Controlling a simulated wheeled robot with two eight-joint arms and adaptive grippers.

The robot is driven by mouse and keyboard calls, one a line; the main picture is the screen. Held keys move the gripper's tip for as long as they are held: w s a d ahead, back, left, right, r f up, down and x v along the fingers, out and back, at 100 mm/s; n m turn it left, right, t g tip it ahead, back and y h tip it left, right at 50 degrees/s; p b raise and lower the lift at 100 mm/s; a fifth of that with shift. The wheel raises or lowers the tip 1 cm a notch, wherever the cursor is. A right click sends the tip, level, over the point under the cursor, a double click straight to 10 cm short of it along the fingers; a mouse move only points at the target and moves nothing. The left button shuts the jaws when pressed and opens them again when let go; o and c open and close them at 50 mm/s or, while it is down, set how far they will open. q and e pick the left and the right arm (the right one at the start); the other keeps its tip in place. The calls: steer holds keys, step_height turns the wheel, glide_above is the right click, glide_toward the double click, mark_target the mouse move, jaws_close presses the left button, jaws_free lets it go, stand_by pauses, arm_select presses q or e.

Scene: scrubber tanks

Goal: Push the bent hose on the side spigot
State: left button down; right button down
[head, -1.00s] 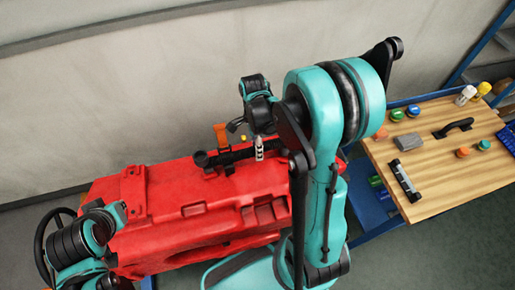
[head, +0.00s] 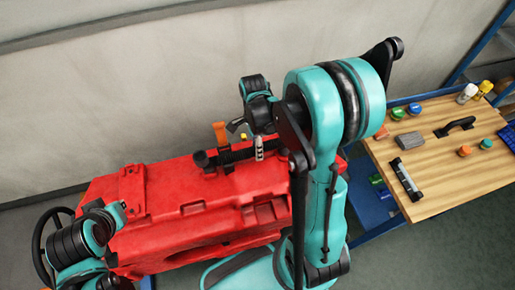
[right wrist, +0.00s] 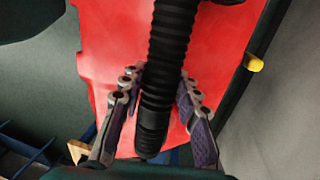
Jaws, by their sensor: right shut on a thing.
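The red tank (head: 170,205) lies across the middle of the head view, with dark fittings on its top and an orange upright part (head: 220,133) beside them. The bent hose (right wrist: 170,40) is black and ribbed in the right wrist view. It runs down from the top edge between the fingers, with a smoother cuff at its lower end. My right gripper (right wrist: 158,88) is shut on it, one finger on each side. In the head view my right gripper (head: 259,148) is over the tank's far edge, partly hidden by my arm. I cannot make out the side spigot for certain. My left gripper does not show.
A wooden-topped workbench (head: 440,190) at the right holds caps, a grey block, a black handle and small bottles. A pale wall (head: 120,110) stands behind the tank. A yellow part (right wrist: 253,62) shows beside the tank. A black wheel (head: 40,235) is at the far left.

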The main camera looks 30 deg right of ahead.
steer(key=shift+f, duration=0.15)
stand_by(0.8)
steer(key=c, duration=0.6)
jaws_free()
steer(key=shift+o, duration=0.2)
steer(key=shift+r, duration=0.2)
steer(key=shift+w+d+r+p, duration=0.1)
steer(key=shift+w+r+p, duration=0.15)
steer(key=shift+r+p, duration=0.65)
steer(key=shift+w+r+p, duration=0.2)
steer(key=shift+r+p, duration=0.3)
steer(key=shift+r, duration=0.75)
steer(key=shift+r+p, duration=1.75)
steer(key=shift+r, duration=0.75)
